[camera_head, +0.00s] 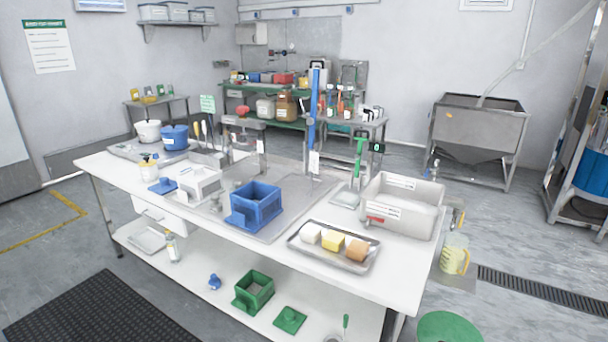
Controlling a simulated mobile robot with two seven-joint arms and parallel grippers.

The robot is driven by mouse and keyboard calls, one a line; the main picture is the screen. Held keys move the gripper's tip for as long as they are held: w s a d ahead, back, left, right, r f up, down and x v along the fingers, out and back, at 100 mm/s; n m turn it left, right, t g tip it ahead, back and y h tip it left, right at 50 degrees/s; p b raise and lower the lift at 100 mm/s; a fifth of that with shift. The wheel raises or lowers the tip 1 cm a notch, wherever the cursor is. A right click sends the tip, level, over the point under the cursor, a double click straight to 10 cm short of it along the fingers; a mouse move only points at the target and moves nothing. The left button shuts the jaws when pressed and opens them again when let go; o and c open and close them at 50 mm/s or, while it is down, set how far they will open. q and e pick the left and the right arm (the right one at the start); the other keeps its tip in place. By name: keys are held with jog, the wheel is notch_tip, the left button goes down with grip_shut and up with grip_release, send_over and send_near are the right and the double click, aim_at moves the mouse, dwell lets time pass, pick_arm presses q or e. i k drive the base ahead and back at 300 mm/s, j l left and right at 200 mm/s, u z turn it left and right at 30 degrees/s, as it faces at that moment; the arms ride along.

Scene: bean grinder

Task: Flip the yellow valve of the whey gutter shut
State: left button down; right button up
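A small yellow part (459,217), likely the valve, shows at the right end of the white table. It sits beside a pale rectangular basin (425,218). Its handle position is too small to tell. Just below it stands a clear jug (455,258) with yellowish content and a yellow handle. The whey gutter cannot be told apart clearly from the basin and the metal fittings there. Neither of my grippers is in view.
The white table (240,262) holds a blue box mould (256,206) and a metal tray (325,262) with several cheese-like blocks. A green round lid or stool top (448,327) stands low at the front right. A drain grate (545,290) crosses the open floor at right.

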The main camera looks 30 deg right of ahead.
aim_at(461, 218)
jog(key=i+l, duration=0.1)
jog(key=l, duration=7.2)
jog(key=i, duration=0.05)
